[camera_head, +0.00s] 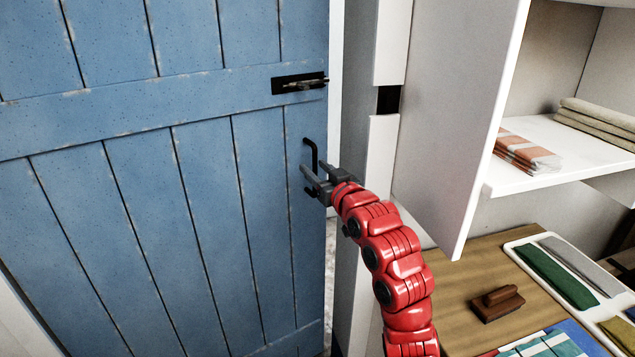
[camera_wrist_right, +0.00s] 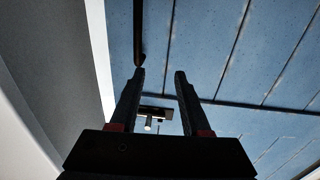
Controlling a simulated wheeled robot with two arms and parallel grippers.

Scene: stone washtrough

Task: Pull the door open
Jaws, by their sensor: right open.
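The blue plank door (camera_head: 150,200) fills the left of the head view. A narrow light gap shows between its right edge and the frame. A dark upright bar handle (camera_head: 313,152) sits near that edge, below a dark latch (camera_head: 300,83). My right gripper (camera_head: 309,180) is at the handle's lower part, open. In the right wrist view, the handle (camera_wrist_right: 139,30) lies just beyond the tip of the left-hand finger, not clearly between the fingers (camera_wrist_right: 160,74). Whether they touch is unclear. The latch (camera_wrist_right: 152,114) shows behind the fingers. My left gripper is out of view.
A grey-white wall post (camera_head: 362,200) stands right of the door. Beside it is a white shelf unit (camera_head: 540,130) with folded cloths (camera_head: 525,152). Below, a wooden counter (camera_head: 455,290) carries a brown brush-like block (camera_head: 497,303) and a white tray (camera_head: 520,250) of cloths.

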